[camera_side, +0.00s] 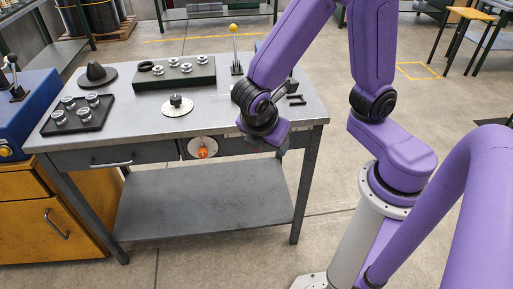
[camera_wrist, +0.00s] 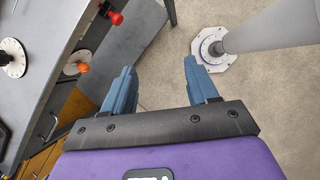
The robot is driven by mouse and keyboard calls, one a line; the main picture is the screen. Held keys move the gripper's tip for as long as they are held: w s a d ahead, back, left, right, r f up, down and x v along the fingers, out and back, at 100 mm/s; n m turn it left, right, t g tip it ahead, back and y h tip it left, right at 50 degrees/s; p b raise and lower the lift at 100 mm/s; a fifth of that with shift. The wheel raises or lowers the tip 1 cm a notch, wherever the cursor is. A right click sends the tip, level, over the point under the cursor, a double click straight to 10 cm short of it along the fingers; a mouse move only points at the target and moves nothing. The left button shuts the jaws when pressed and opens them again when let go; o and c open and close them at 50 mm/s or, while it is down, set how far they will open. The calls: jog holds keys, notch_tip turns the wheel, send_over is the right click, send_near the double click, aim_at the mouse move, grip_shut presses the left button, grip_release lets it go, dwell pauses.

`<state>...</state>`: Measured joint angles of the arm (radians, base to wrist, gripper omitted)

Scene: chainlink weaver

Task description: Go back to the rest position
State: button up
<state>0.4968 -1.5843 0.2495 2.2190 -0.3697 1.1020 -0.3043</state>
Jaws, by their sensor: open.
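My gripper (camera_wrist: 160,85) is open and empty in the wrist view. Its two blue fingers stand apart with bare floor between them. In the side view, my gripper (camera_side: 281,146) hangs at the front right edge of the grey metal table (camera_side: 235,118), apart from the objects on top. It is partly hidden there by my wrist.
A white disc with a black knob (camera_side: 176,103) and a dark block with several metal pieces (camera_side: 175,80) are on the table. A tray of metal cylinders (camera_side: 78,114) is left. An orange knob (camera_side: 203,153) projects from the table front. Open floor (camera_wrist: 240,110) lies beside the table.

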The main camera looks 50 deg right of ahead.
jog(key=s+d+r+m+y, duration=0.2)
jog(key=s+m+y, duration=0.1)
jog(key=s, duration=0.2)
jog(key=s+d+r+m+g+y, duration=0.1)
jog(key=s+d+r+m+y, duration=0.1)
jog(key=s, duration=0.4)
jog(key=shift+r+m+y, duration=0.15)
jog(key=shift+m+y, duration=0.35)
jog(key=shift+m, duration=0.1)
